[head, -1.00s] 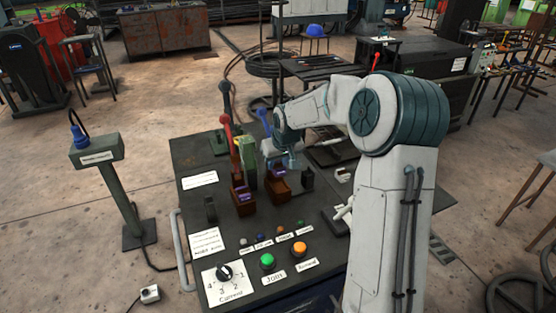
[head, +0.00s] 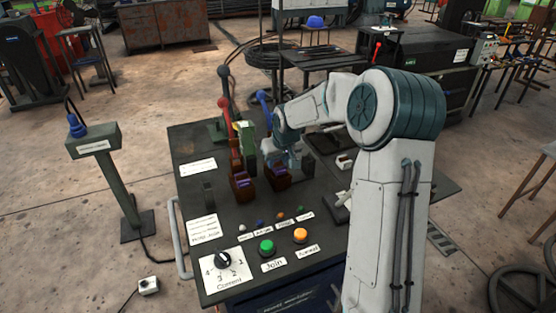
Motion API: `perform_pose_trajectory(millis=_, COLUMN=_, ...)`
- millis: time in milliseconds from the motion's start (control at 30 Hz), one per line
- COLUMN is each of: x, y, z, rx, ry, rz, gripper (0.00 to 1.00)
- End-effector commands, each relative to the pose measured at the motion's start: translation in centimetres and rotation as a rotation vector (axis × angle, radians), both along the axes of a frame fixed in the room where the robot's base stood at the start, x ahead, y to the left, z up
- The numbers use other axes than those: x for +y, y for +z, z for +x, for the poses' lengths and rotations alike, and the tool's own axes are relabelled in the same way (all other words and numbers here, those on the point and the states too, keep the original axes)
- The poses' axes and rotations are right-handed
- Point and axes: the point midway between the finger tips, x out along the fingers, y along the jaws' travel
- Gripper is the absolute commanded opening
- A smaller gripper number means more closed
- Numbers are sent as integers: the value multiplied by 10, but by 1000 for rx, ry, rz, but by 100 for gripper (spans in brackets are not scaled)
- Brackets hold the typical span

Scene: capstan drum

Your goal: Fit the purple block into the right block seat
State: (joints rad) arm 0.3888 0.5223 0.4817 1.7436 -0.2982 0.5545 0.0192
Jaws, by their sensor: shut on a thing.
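The right block seat (head: 279,181) is a small brown holder with a purple patch on its front. It stands on the dark bench top, right of a similar brown seat. My gripper (head: 275,161) is at the right seat, pointing down close over it. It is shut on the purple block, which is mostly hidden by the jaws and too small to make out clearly. I cannot tell whether the block touches the seat.
The left brown seat (head: 242,184) stands close by, with a green upright part (head: 247,142) and a red lever (head: 224,104) behind it. A blue lever (head: 263,99) rises behind my gripper. Green (head: 266,248) and orange (head: 300,235) buttons sit in front.

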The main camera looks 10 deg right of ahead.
Motion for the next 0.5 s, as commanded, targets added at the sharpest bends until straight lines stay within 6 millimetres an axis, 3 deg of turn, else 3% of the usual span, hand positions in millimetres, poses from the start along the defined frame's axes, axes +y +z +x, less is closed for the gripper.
perform_pose_trajectory(millis=67, x=0, y=1, z=0, rx=-2, ry=0, rz=0, gripper=1)
perform_pose_trajectory(millis=100, x=0, y=1, z=0, rx=-2, ry=0, rz=0, gripper=41)
perform_pose_trajectory(millis=167, x=0, y=1, z=0, rx=-2, ry=0, rz=0, gripper=57)
perform_pose_trajectory(millis=500, x=0, y=2, z=-1, rx=0, ry=0, rz=0, gripper=58)
